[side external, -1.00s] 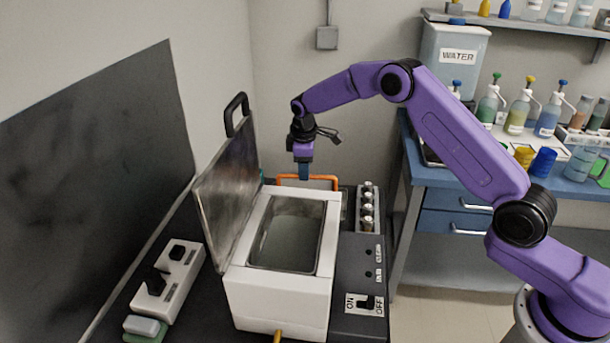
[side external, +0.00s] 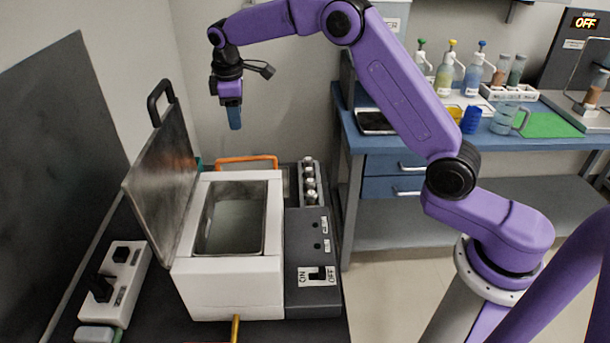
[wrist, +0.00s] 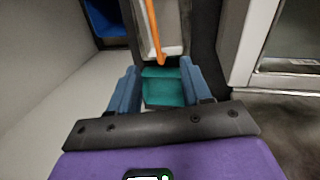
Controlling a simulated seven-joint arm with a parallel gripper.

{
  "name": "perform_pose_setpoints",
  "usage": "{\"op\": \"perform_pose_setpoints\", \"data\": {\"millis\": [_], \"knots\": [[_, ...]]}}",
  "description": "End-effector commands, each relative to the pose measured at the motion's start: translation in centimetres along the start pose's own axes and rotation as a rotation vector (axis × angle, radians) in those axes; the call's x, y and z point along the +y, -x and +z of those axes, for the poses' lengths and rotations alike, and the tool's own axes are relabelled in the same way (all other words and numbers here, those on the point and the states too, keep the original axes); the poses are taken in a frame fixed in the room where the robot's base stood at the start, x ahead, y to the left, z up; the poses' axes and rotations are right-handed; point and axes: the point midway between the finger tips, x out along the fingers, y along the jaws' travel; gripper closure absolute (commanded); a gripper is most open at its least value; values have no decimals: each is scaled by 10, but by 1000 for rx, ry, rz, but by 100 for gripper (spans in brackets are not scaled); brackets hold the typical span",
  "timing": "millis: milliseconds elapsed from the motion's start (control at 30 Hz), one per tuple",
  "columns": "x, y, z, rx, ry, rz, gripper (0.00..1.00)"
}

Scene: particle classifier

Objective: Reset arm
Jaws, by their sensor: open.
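My purple arm bends over the bench, and my gripper (side external: 235,118) with blue fingers hangs pointing down. It is above and behind the white open-topped bath (side external: 228,309), in the air and a little above the orange handle (side external: 247,160). In the wrist view my gripper (wrist: 158,76) has its two blue fingers apart with nothing held between them. A teal block (wrist: 163,90) shows beyond the gap, below the fingers. The orange handle (wrist: 153,30) also shows there, ahead of the fingers.
The bath's metal lid (side external: 165,175) stands raised on the left, close to my gripper. Several metal-topped vials (side external: 309,185) stand in a rack right of the bath. A blue bench (side external: 365,143) with bottles stands behind the arm.

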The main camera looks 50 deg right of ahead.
Motion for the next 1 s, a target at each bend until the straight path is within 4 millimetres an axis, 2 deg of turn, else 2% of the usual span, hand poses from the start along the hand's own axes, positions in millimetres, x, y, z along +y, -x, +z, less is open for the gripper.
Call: {"op": "perform_pose_setpoints", "data": {"millis": [233,467,767,1000], "knots": [[-62,30,6,30,40,-29,52],[-130,54,33,50,75,-65,52],[-212,74,98,66,121,-110,52],[-268,80,169,67,156,-145,52]]}}
